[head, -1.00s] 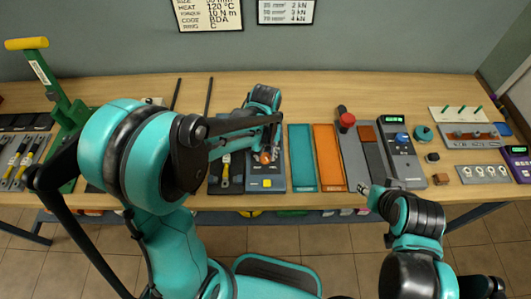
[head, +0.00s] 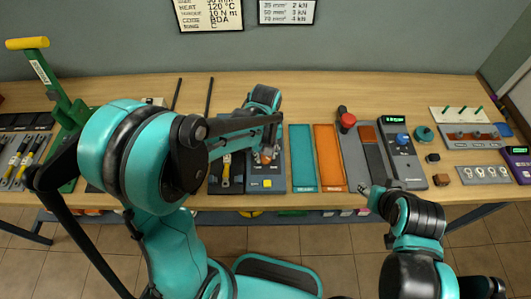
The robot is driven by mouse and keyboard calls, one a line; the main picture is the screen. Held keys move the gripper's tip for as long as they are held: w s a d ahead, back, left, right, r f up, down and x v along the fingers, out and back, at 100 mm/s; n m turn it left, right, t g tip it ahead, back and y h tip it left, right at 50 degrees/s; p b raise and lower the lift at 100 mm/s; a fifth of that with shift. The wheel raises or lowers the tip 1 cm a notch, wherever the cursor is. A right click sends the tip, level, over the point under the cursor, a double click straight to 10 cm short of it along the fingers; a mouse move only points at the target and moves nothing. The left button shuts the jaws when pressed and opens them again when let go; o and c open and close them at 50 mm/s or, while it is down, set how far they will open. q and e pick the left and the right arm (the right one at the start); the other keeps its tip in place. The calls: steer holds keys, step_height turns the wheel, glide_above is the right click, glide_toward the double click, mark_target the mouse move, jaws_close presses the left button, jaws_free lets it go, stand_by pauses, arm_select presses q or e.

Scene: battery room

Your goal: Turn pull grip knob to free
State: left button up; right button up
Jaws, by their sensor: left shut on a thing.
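A dark blue-grey unit (head: 278,184) with a yellow button lies on the bench, left of the teal mat. A small orange-brown knob (head: 266,156) shows on it, under the end of my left arm. My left gripper (head: 265,152) comes down over this unit and is shut on the knob. The fingers and most of the knob are hidden by my arm, so its turn position cannot be read. My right gripper (head: 364,188) hangs over the bench's front edge, away from the unit. Its fingers are too small to judge.
A teal mat (head: 303,157) and an orange mat (head: 328,157) lie right of the unit. Beyond them are a red-knobbed device (head: 347,121) and a grey unit with a blue knob (head: 402,138). A green lever press (head: 62,110) stands at left. The bench's rear strip is mostly clear.

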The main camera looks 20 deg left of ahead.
arm_select(q)
steer(key=o, duration=1.2)
steer(key=shift+c, duration=0.2)
steer(key=shift+r, duration=0.1)
step_height(320, 180, up, 12)
steer(key=s+a+m+t, duration=0.4)
steer(key=s+m+t, duration=0.2)
steer(key=s, duration=0.4)
steer(key=shift+s+a+f+t, duration=0.15)
steer(key=shift+s+f+t, duration=0.2)
steer(key=shift+f+t, duration=0.15)
